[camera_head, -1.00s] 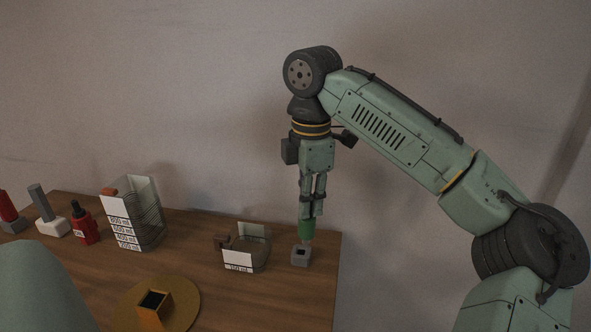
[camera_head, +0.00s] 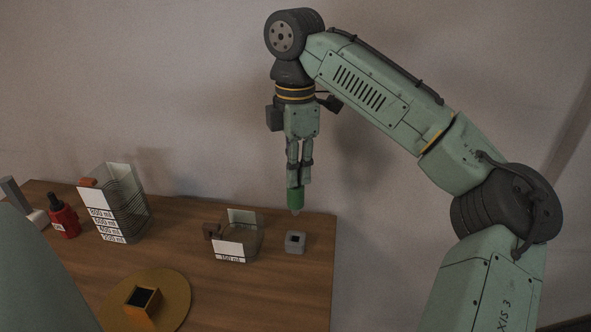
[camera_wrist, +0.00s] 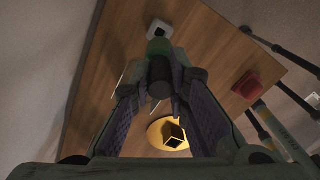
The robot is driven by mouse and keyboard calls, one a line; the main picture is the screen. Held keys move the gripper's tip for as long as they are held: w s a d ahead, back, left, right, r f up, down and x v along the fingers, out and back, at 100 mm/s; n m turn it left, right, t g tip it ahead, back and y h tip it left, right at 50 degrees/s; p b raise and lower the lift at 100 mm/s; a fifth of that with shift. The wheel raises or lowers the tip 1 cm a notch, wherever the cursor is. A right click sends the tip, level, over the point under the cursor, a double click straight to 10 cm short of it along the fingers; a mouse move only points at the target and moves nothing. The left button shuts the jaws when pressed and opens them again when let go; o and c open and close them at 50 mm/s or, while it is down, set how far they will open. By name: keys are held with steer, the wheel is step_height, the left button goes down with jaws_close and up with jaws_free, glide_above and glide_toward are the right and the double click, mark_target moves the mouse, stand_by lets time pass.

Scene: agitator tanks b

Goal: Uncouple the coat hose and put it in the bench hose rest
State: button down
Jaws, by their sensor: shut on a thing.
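My gripper (camera_head: 298,186) points straight down at the right end of the bench and is shut on a green hose end (camera_head: 296,199) with a pale tip. The hose end hangs upright in the air, apart from the bench. A small grey block with a dark square opening (camera_head: 295,242) stands below it in the head view. In the wrist view the hose end (camera_wrist: 159,47) and a dark cylindrical part (camera_wrist: 160,78) show between the fingers, with the grey block (camera_wrist: 157,27) beyond. I cannot tell whether this block is the bench hose rest. No long hose shows.
A clear labelled jug (camera_head: 237,238) stands left of the grey block. A tall labelled container (camera_head: 115,205), a red bottle (camera_head: 64,220) and a yellow round plate with a square socket (camera_head: 172,312) are further left. The bench (camera_head: 235,290) is bare at front right.

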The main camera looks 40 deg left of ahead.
mark_target(296, 207)
steer(key=shift+f+b, duration=0.9)
steer(key=shift+f, duration=2.05)
steer(key=shift+p, duration=1.05)
steer(key=shift+f, duration=0.25)
steer(key=shift+f+b, duration=0.4)
steer(key=shift+f, duration=1.2)
steer(key=c, duration=1.5)
jaws_free()
steer(key=shift+o, duration=0.2)
step_height(296, 207, up, 12)
steer(key=shift+r, duration=0.1)
